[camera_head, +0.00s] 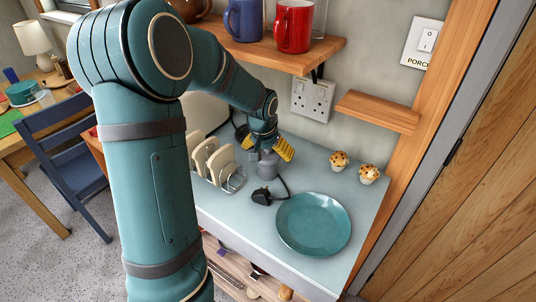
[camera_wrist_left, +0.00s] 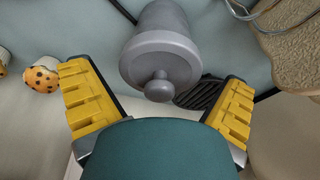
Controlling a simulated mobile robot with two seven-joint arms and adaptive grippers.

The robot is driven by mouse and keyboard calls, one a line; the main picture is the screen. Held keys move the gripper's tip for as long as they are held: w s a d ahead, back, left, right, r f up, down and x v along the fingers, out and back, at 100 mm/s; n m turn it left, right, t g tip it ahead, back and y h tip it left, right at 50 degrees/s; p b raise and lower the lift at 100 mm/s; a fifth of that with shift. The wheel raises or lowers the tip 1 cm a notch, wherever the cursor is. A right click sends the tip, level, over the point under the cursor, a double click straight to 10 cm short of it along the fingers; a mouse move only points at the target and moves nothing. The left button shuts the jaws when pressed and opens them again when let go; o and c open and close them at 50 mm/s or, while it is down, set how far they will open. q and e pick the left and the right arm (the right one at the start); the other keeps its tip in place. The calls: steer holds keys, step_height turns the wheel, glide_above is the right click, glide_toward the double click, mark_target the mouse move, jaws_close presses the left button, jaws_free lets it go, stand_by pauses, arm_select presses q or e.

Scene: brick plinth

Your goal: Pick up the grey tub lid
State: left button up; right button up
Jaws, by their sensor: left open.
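The grey tub (camera_head: 267,168) stands on the pale blue counter, between the toast rack and the teal plate. In the left wrist view the grey tub lid (camera_wrist_left: 161,62) faces me, with a round knob (camera_wrist_left: 158,88) at its centre. My left gripper (camera_head: 269,148) is at the tub's top, with yellow fingers spread. In the left wrist view the open left gripper (camera_wrist_left: 157,78) has one finger on either side of the lid, with visible gaps. Nothing is held. The head view partly hides the lid behind the gripper. My right gripper is not in view.
A toast rack with bread (camera_head: 218,162) stands left of the tub. A black plug (camera_head: 262,197) lies in front, near a teal plate (camera_head: 313,225). Muffins (camera_head: 339,160) sit to the right. A wooden shelf (camera_head: 262,55) with mugs hangs above.

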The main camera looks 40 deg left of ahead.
arm_select(q)
steer(key=c, duration=0.7)
steer(key=shift+c, duration=0.2)
